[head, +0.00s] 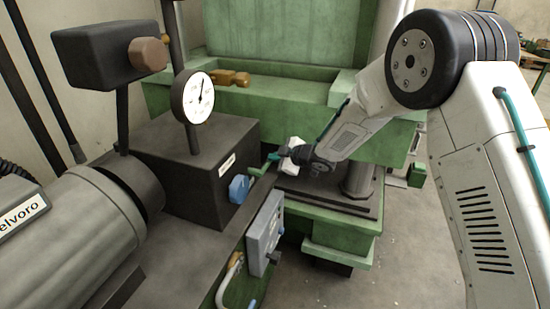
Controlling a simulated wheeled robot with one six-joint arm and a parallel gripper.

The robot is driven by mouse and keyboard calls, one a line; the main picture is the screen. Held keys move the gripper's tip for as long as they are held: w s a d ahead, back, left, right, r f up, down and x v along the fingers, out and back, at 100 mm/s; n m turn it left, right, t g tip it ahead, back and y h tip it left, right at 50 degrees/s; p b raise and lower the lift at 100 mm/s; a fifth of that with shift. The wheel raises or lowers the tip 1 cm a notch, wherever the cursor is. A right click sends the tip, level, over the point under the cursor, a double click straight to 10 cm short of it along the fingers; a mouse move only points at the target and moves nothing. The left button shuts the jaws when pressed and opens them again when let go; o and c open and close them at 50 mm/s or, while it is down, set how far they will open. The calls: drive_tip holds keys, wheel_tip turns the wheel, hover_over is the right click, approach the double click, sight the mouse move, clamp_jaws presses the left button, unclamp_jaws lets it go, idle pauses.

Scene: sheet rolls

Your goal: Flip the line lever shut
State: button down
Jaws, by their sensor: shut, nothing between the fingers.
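A round gauge (198,97) stands on the dark block (190,150). A grey control box (264,232) is below the handle. A green machine (290,62) with a brass fitting (230,78) stands behind. Floor at the lower right is clear.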

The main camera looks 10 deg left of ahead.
drive_tip(key=s+d+r, duration=0.2)
drive_tip(key=d+r, duration=0.7)
drive_tip(key=shift+r, duration=0.25)
drive_tip(key=shift+a, duration=0.1)
